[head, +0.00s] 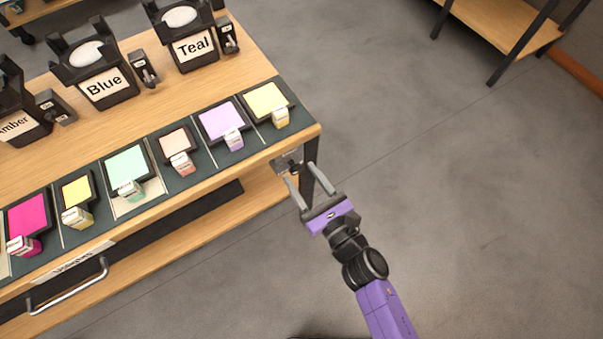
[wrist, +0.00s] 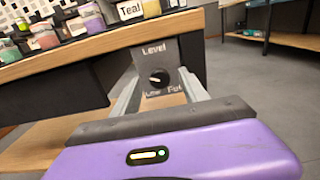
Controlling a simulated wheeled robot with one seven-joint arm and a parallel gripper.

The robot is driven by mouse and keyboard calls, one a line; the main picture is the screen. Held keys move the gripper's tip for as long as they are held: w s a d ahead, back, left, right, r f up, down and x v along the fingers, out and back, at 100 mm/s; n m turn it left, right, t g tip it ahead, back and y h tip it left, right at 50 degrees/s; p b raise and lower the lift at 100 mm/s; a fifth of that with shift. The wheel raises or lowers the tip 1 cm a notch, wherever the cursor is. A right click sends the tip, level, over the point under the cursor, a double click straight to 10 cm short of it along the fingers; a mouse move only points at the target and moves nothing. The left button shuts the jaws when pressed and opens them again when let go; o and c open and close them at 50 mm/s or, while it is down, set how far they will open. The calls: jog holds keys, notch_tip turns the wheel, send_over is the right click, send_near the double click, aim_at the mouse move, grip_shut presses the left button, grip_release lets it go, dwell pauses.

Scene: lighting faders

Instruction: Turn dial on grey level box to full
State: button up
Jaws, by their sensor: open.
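The grey level box (wrist: 157,62) is mounted under the table's front corner, facing me. In the wrist view it reads "Level" at the top, with "Low" and "Full" lettering along the bottom. Its black round dial (wrist: 158,79) has a pale pointer mark; its exact setting is too small to tell. In the head view the box (head: 286,162) shows partly, just beyond my gripper. My gripper (head: 302,182) is open and empty, its two fingers pointing at the box. In the wrist view the fingers lie on either side of the dial, and I cannot tell how far short of it they are.
The wooden table (head: 110,135) holds several colour panels with small blocks, and lamps labelled Blue (head: 103,85) and Teal (head: 193,45). A drawer handle (head: 68,289) sits at the lower left. Open grey floor lies to the right, with a shelf (head: 497,22) at the back.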

jog(key=shift+w+a, duration=0.25)
jog(key=shift+w, duration=0.1)
grip_shut()
